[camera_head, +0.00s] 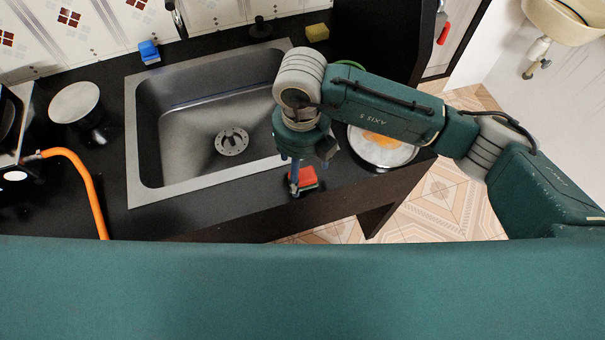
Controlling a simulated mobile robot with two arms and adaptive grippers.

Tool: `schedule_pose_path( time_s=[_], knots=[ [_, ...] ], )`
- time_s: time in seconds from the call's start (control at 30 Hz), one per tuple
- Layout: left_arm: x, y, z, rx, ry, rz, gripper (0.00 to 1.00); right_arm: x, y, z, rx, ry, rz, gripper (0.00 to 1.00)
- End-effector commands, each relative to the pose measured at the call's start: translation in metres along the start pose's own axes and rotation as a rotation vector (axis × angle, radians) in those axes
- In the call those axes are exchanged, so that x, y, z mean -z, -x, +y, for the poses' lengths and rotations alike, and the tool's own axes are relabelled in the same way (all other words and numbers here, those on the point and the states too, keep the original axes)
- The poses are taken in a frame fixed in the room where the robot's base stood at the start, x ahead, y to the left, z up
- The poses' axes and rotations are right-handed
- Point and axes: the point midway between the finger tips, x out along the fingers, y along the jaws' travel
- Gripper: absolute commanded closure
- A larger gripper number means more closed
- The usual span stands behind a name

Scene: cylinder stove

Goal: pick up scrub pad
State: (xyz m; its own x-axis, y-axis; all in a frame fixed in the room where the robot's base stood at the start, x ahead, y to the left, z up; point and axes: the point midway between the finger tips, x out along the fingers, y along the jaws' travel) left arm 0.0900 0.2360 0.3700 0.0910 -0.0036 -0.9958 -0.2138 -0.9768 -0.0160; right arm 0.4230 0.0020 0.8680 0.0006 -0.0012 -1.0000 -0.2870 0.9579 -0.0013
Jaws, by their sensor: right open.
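My right gripper (299,178) points down over the counter, just in front of the sink's right front corner. Its fingers are open. A small red pad-like block (306,178) lies on the counter right at the fingertips, partly hidden by them. I cannot tell whether the fingers touch it. A yellow sponge-like block (317,32) lies at the back of the counter, right of the sink. A blue item (149,52) sits behind the sink's back left corner. Which of these is the scrub pad is not certain from its look. My left gripper is out of view.
The steel sink (233,141) is empty. A round pan or plate (384,154) with something orange stands right of my gripper, partly behind my arm. An orange hose (88,186) and a round lidded pot (74,102) are at the left. The counter's front edge is close.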

Motion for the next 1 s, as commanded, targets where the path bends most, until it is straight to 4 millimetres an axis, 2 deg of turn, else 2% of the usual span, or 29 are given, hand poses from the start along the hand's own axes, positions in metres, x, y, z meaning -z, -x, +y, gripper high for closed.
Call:
schedule_pose_path(
  time_s=[0.07, 0.23, 0.5, 0.77, 1.0],
  knots=[
    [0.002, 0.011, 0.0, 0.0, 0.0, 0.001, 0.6, 0.004, -0.01, -0.002, 0.001, -0.001, 0.006, 0.27],
    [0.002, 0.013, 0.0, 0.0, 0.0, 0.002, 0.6, 0.003, -0.031, -0.001, 0.0, 0.0, 0.002, 0.27],
    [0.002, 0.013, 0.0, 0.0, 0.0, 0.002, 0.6, 0.003, -0.035, -0.001, -0.001, 0.001, 0.0, 0.27],
    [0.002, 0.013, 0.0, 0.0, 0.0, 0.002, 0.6, 0.003, -0.035, -0.001, -0.001, 0.001, 0.0, 0.78],
    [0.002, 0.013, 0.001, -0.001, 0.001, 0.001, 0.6, 0.003, -0.035, -0.001, -0.001, 0.001, 0.0, 0.78]
  ],
)
